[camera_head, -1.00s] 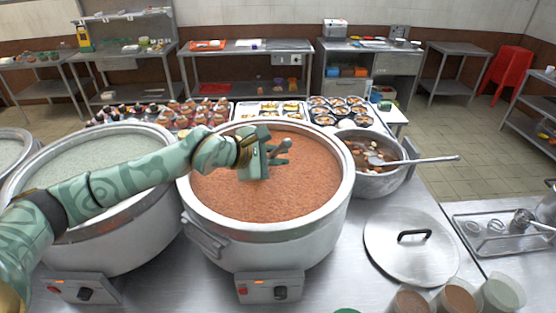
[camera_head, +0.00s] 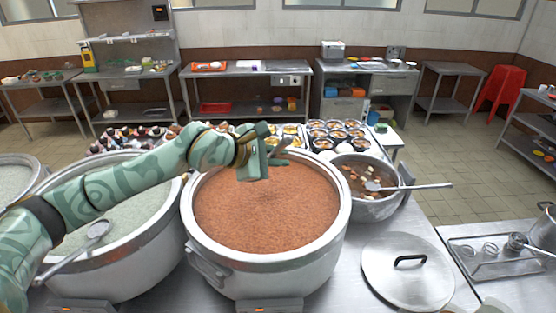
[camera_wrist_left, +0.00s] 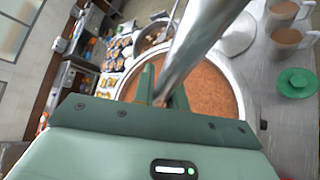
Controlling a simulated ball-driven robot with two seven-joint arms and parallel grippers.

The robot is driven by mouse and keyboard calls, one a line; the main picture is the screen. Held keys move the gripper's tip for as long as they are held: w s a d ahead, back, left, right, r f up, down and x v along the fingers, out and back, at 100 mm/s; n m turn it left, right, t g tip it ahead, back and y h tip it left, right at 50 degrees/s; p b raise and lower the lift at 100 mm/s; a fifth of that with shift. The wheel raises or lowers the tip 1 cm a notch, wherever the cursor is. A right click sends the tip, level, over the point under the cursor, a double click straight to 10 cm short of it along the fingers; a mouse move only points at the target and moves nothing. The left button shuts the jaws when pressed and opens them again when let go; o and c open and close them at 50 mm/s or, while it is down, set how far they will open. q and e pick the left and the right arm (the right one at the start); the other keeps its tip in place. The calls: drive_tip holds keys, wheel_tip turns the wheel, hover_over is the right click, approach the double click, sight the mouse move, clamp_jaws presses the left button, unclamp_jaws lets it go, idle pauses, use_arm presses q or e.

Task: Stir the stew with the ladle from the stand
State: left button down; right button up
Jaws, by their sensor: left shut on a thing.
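My left gripper (camera_head: 263,158) is above the far part of the large middle pot (camera_head: 345,215), which is full of reddish-brown thick food (camera_head: 268,205). It is shut on a metal handle, seen as a shiny rod (camera_wrist_left: 196,45) between the fingers in the left wrist view. The rod's lower end is hidden by the gripper, so I cannot tell if it touches the food. A smaller pot (camera_head: 372,210) at right holds brown broth with chunks (camera_head: 358,180) and a ladle (camera_head: 415,187). A wire stand (camera_head: 490,268) on the right counter has rings. My right gripper is out of view.
A pale-filled pot (camera_head: 150,255) stands at left under my left arm, with a ladle (camera_head: 98,231) across it. A lid (camera_head: 407,272) lies on the counter at front right. Trays of small bowls (camera_head: 340,130) stand behind the pots.

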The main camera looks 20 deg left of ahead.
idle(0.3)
use_arm(q)
drive_tip(key=shift+f+b, duration=0.1)
drive_tip(key=shift+b, duration=0.5)
drive_tip(key=shift+m+t+y+b, duration=0.4)
drive_tip(key=shift+m+t+b, duration=0.3)
drive_tip(key=shift+b, duration=0.2)
